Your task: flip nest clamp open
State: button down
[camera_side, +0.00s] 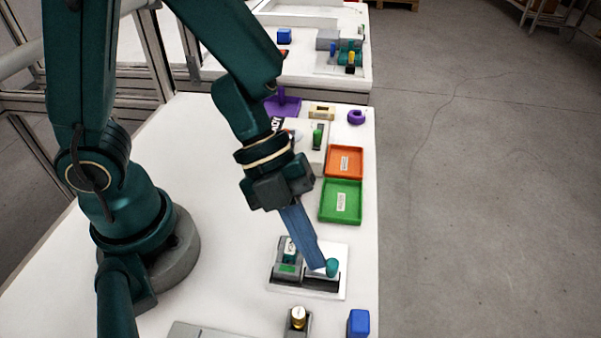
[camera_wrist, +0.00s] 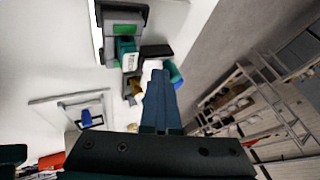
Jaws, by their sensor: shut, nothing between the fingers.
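The nest fixture (camera_side: 287,268) is a dark grey block with a green patch, standing on a white plate (camera_side: 337,290). A clamp with a rounded teal knob (camera_side: 332,267) sits at the plate's right side, low down. My gripper (camera_side: 317,264) points down with its blue fingers shut and empty, its tips just left of the knob. I cannot tell whether they touch it. In the wrist view the gripper tips (camera_wrist: 155,68) lie beside a teal part (camera_wrist: 175,74), and the grey fixture (camera_wrist: 122,38) shows beyond. The tips hide part of the clamp.
A green tray (camera_side: 341,219) and an orange tray (camera_side: 344,148) lie farther back on the white table (camera_side: 230,290). A brass-topped piece (camera_side: 298,319) and a blue block (camera_side: 358,323) stand in front. The table's right edge is close to the plate.

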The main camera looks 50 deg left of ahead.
jog(key=shift+w+r, duration=0.1)
jog(key=s+a, duration=0.2)
jog(key=shift+s+a, duration=0.4)
jog(key=v, duration=1)
jog(key=shift+s, duration=0.1)
